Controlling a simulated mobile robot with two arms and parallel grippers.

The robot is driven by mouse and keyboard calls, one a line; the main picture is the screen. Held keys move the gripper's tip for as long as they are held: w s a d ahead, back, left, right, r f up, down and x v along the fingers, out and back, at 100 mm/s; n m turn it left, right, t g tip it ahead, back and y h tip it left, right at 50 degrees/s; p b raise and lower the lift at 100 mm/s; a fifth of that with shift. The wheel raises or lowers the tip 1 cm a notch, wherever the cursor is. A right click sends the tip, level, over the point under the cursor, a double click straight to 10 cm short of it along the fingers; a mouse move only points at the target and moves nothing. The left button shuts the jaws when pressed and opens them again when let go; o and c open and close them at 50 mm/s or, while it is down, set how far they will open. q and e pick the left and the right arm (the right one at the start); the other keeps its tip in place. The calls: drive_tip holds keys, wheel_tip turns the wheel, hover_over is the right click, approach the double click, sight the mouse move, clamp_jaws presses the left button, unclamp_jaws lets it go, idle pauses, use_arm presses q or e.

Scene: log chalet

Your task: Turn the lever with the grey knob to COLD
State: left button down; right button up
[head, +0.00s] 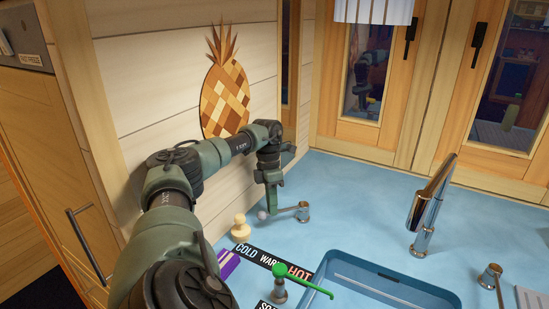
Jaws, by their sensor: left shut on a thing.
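A metal lever (288,209) runs left from its round upright post (302,211) on the blue counter. A grey knob (262,215) is at its left end. My left gripper (268,208) points down at the knob end and is shut on the lever there; the fingertips partly cover it. A black label strip (272,262) in front reads COLD at its left end, WARM in the middle and HOT at its right end. The lever points left, above the COLD side of the strip in the picture. My right gripper is out of view.
A green lever (305,284) on a grey post stands in front of the strip. A cream knob-shaped piece (240,228) and a purple packet (228,262) are at left. A blue sink basin (385,285) and a tall metal faucet (430,205) are at right. The wooden wall is close behind my arm.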

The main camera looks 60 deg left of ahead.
use_arm(q)
drive_tip(key=c, duration=1.5)
unclamp_jaws()
drive_tip(key=shift+a, duration=0.1)
wheel_tip(320, 180, up, 8)
drive_tip(key=a, duration=0.1)
drive_tip(key=shift+w+a+f, duration=0.15)
drive_tip(key=shift+a+f, duration=0.1)
